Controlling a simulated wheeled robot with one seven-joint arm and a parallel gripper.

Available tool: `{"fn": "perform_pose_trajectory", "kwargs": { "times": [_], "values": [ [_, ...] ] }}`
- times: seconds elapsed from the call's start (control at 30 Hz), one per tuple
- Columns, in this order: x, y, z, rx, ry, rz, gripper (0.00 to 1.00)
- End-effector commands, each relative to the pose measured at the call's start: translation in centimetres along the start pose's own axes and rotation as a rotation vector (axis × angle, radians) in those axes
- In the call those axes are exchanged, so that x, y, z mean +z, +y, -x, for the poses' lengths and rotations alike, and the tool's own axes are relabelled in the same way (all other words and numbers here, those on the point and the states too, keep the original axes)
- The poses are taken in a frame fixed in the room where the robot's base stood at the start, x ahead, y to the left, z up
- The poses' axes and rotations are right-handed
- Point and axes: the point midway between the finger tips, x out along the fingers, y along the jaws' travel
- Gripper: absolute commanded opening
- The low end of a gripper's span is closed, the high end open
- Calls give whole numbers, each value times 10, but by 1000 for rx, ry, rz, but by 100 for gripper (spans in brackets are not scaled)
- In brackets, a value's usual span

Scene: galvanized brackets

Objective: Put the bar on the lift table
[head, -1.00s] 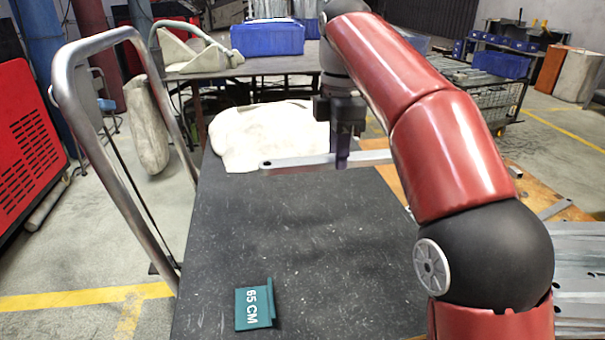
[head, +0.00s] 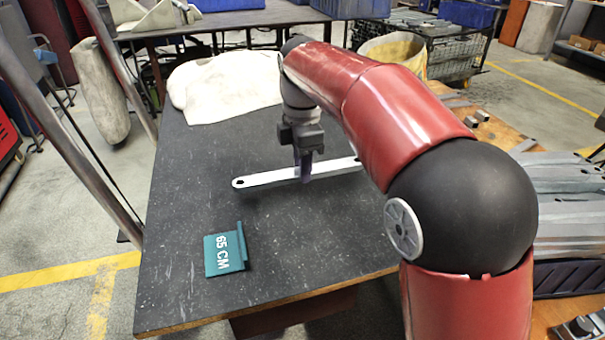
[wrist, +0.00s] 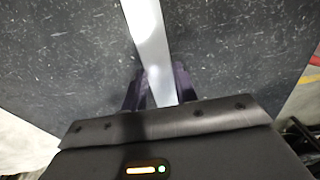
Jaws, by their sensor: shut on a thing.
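The bar (head: 266,178) is a long flat light-grey metal strip with a hole near its end. My gripper (head: 304,176) is shut on it near its middle, and the bar lies roughly level across the picture. In the wrist view the bar (wrist: 148,40) runs up between the two dark fingers (wrist: 158,92). The lift table (head: 190,160) has a dark speckled top, which lies under the bar. I cannot tell whether the bar touches the top or hangs just above it. The bar's right end is close to my red arm.
A teal sign (head: 225,252) reading "65 CM" stands on the front left of the top. A crumpled white cloth (head: 225,85) covers the back. A wooden bench (head: 490,130) with metal pieces is at the right.

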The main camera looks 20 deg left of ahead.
Motion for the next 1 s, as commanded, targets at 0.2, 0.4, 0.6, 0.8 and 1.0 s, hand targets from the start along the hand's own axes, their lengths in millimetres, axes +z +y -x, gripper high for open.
{"fn": "perform_pose_trajectory", "kwargs": {
  "times": [0.2, 0.4, 0.6, 0.8, 1.0],
  "values": [
    [0, 0, -22, 1, 0, 0, 0],
    [0, 0, -21, 1, 0, 0, 0],
    [0, 0, -24, 0, -1, -1, 44],
    [0, 0, -24, 0, 0, -1, 50],
    [0, 0, -18, 1, 0, 0, 50]
  ]
}}
